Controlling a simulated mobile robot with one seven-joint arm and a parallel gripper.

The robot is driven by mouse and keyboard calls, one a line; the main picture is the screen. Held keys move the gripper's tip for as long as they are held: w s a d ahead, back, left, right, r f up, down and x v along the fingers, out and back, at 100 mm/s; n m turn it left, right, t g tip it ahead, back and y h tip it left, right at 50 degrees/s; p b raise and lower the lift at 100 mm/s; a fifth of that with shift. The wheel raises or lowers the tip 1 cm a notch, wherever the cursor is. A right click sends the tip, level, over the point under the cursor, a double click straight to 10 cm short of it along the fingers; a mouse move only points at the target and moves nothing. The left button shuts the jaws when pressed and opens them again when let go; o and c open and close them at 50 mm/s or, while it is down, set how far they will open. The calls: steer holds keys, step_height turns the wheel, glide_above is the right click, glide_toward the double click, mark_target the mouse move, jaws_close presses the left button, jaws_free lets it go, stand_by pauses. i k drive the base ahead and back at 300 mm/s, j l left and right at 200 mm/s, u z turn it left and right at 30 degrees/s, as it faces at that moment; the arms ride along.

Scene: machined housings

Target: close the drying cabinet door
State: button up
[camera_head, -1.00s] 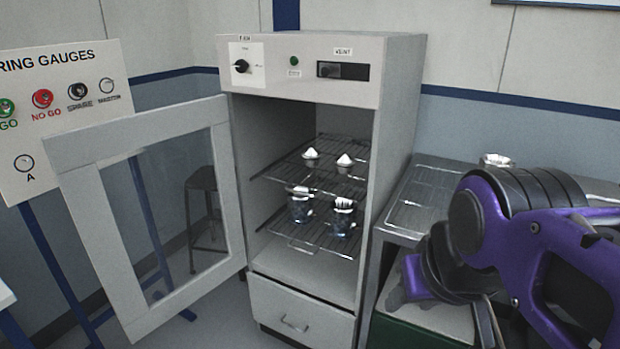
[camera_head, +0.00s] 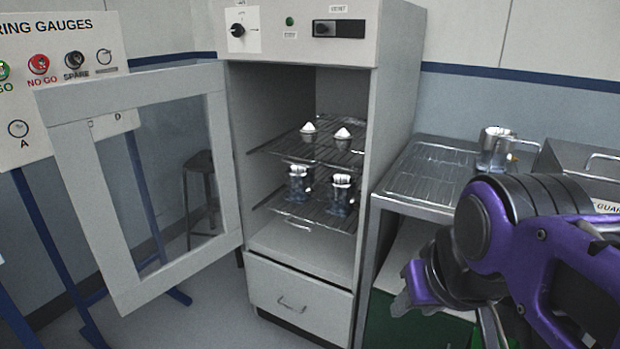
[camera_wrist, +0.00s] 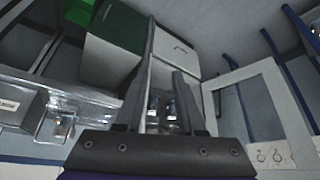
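The drying cabinet (camera_head: 396,100) stands upright in the middle of the head view, its front open. Its white-framed door with a clear pane (camera_head: 85,200) is swung wide out to the left, hinged on the cabinet's left edge. In the wrist view the door frame (camera_wrist: 292,112) shows at the right, apart from my fingers. My gripper (camera_wrist: 166,58) is open and empty, with a gap between its two dark fingers. In the head view my arm is at the lower right, in front of the bench; the fingertips are hard to make out there.
Wire shelves (camera_head: 300,214) inside hold metal cups and small white-topped containers. A drawer (camera_head: 300,296) below is shut. A steel bench (camera_head: 415,205) with a metal cup (camera_head: 495,150) stands right of the cabinet. A gauge board (camera_head: 30,100) and a stool (camera_head: 200,180) are behind the door.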

mark_target(65, 110)
steer(key=i+j, duration=0.2)
steer(key=j, duration=0.2)
steer(key=i+j+u, duration=0.1)
steer(key=i+j, duration=0.15)
steer(key=j, duration=0.15)
steer(key=i+j+u, duration=0.1)
steer(key=j, duration=0.3)
steer(key=i, duration=0.1)
